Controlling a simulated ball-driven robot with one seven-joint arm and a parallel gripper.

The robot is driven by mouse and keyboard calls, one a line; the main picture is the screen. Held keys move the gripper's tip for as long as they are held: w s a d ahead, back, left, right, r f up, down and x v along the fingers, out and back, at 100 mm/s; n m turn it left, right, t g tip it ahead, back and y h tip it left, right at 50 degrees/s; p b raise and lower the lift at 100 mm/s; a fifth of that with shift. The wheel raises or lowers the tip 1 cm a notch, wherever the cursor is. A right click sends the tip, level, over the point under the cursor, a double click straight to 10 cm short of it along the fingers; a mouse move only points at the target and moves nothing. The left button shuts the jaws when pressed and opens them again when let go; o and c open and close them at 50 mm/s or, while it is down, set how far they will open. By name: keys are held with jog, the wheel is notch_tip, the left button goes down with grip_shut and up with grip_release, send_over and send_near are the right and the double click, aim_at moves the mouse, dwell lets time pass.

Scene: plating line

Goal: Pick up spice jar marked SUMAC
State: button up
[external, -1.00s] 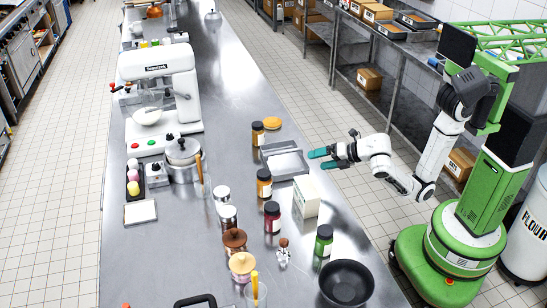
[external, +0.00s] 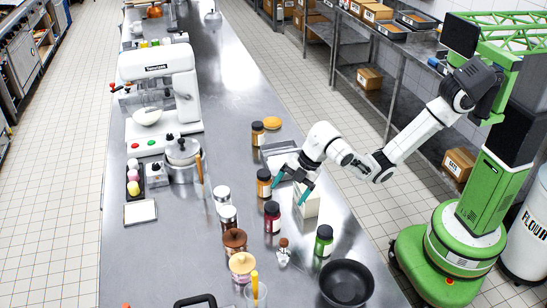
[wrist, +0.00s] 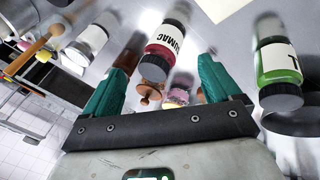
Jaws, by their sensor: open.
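The spice jar marked SUMAC (wrist: 168,40) has a dark lid, red contents and a white label that reads SUMAC in the wrist view. It shows between my two teal fingers there, with clear space on both sides. In the external view the red jar (external: 272,217) stands upright on the steel counter. My gripper (external: 292,188) is open and empty, its fingers pointing down toward the counter just behind and above the jar. It is apart from the jar. My open gripper (wrist: 168,68) also shows in the wrist view.
An amber jar (external: 264,184) stands close behind the red jar, by my left finger. A white box (external: 308,205) stands just right, partly behind my fingers. A green jar (external: 323,241), a black bowl (external: 346,283) and a metal tray (external: 275,150) are nearby.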

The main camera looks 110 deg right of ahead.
jog(key=w+a+f+n+g+y+b, duration=0.3)
jog(key=w+a+n+b, duration=0.2)
jog(key=n, duration=0.2)
notch_tip(320, 180, up, 5)
jog(key=n+g+h+b, duration=0.2)
jog(key=n+b, duration=0.2)
send_over(271, 205)
jog(key=shift+a+f, duration=0.15)
jog(key=shift+f, duration=0.05)
notch_tip(271, 205, down, 4)
jog(key=shift+f, duration=0.25)
jog(key=shift+s+f+b, duration=0.1)
jog(key=shift+f+b, duration=0.2)
jog(key=shift+f, duration=2.75)
jog(key=shift+c, duration=0.2)
jog(key=c, duration=1.2)
jog(key=shift+c, duration=0.3)
